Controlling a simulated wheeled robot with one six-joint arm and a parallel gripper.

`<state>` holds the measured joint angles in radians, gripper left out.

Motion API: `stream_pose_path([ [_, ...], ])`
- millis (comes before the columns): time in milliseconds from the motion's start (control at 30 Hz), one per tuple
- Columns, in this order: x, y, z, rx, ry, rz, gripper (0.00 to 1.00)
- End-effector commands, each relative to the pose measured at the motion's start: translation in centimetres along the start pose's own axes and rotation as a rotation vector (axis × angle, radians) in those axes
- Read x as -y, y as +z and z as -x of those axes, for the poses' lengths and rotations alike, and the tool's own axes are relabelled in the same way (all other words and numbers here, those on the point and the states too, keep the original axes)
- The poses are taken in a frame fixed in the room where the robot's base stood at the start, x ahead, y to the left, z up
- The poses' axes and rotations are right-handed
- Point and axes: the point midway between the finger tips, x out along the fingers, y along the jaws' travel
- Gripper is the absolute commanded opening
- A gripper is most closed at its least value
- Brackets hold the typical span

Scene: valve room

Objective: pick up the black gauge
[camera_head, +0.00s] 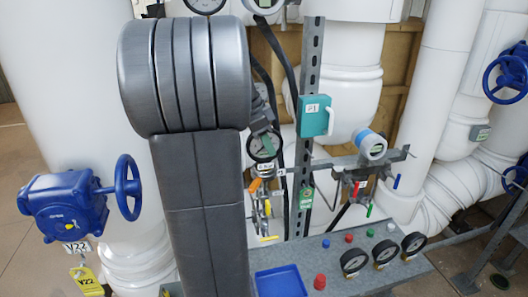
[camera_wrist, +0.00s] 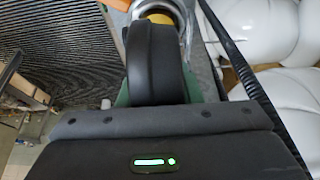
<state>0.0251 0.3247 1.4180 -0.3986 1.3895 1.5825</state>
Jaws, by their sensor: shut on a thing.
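A black gauge (camera_head: 264,147) with a white face shows beside the mostly hidden end of my arm, above the valve fittings. In the wrist view the black gauge (camera_wrist: 155,62) is a thick black round body seen edge-on. My gripper (camera_wrist: 158,92) has green finger parts on both sides of it and is shut on it. In the head view my gripper (camera_head: 268,132) is dark with a green part at the gauge's upper edge. A yellow and metal part shows behind the gauge in the wrist view; I cannot tell whether they touch.
A teal box (camera_head: 314,116) hangs on the perforated grey post (camera_head: 309,60). A grey panel (camera_head: 345,255) holds several gauges, coloured knobs and a blue tray (camera_head: 281,282). A blue valve wheel (camera_head: 128,188) stands at left. Large white pipes (camera_head: 345,100) surround the area.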

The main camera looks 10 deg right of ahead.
Motion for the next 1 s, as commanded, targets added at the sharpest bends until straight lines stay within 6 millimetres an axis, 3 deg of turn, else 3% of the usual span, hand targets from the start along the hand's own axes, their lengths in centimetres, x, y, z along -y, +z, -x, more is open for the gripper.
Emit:
stream_pose_path([
  [367,0.1,-0.3,0.7,-0.001,-0.003,-0.001,0.14],
  [600,0.1,-1.4,3.3,-0.001,-0.005,-0.003,0.14],
  [767,0.1,1.9,4.4,0.000,-0.005,0.006,0.14],
  [1000,0.1,7.8,6.8,0.000,-0.005,0.007,0.14],
])
